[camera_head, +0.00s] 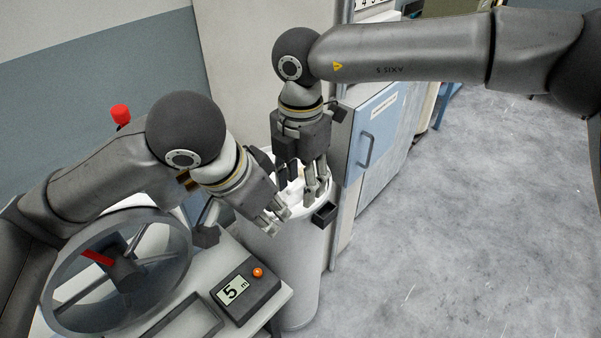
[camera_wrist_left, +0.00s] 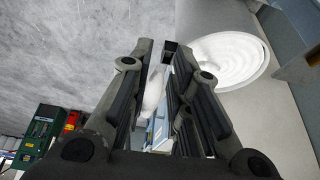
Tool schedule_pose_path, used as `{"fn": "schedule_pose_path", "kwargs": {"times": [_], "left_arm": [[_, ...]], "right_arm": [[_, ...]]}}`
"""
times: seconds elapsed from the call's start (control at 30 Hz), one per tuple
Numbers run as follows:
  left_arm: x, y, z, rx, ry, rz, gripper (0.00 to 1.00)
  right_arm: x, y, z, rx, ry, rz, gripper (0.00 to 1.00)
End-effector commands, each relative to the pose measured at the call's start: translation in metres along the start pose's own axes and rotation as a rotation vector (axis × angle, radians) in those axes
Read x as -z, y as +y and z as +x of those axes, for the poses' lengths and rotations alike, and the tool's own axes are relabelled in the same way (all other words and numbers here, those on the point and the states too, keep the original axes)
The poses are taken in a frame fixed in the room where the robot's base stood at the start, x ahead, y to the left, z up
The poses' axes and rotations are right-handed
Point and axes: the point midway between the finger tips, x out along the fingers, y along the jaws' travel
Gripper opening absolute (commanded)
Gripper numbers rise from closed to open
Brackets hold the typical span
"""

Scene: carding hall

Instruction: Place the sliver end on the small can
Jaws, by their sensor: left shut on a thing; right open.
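A white cylindrical can (camera_head: 290,275) stands upright beyond the table; it is the only can I can make out. The left wrist view shows its round top with coiled white sliver (camera_wrist_left: 232,58). My left gripper (camera_head: 278,225) is over the near side of the can's top. In the left wrist view a white strand, the sliver end (camera_wrist_left: 154,92), shows between its fingers (camera_wrist_left: 158,75), which are shut on it. My right gripper (camera_head: 312,190) points down over the can top, open, close beside the left one. The two grippers hide much of the can's top.
A small dark box (camera_head: 325,213) sits at the can's right rim. A table at lower left carries a counter reading 5 m (camera_head: 245,291) and a large clear-rimmed wheel (camera_head: 120,272). A cabinet with a blue door (camera_head: 375,132) stands behind. Floor at right is clear.

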Motion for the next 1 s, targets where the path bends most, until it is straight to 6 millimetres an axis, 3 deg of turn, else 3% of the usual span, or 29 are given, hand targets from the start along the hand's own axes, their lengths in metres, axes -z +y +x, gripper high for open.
{"fn": "schedule_pose_path", "kwargs": {"times": [0.1, 0.47, 0.5, 0.53, 0.7, 1.0], "left_arm": [[0.0001, 0.0, -0.0001, 0.0, 0.0, 0.0, 0.03], [0.0003, 0.0016, -0.0001, -0.004, 0.002, 0.004, 0.03], [0.0004, 0.0019, -0.0001, -0.005, 0.002, 0.005, 0.03], [0.0004, 0.0022, -0.0001, -0.006, 0.002, 0.005, 0.21], [0.0004, 0.0024, -0.0001, -0.007, 0.002, 0.005, 0.43], [0.0002, 0.0008, -0.0003, -0.002, 0.001, 0.002, 0.45]], "right_arm": [[0.0001, 0.0, 0.0, 0.0, 0.0, 0.0, 0.45], [0.0006, 0.001, -0.0006, -0.003, 0.001, 0.0, 0.0], [0.0007, 0.0013, -0.0007, -0.004, 0.001, 0.0, 0.0], [0.0008, 0.0015, -0.0009, -0.005, 0.002, 0.0, 0.0], [0.0012, 0.0019, -0.0013, -0.006, 0.003, 0.0, 0.0], [0.0004, 0.0006, -0.0007, -0.002, 0.001, 0.0, 0.0]]}}
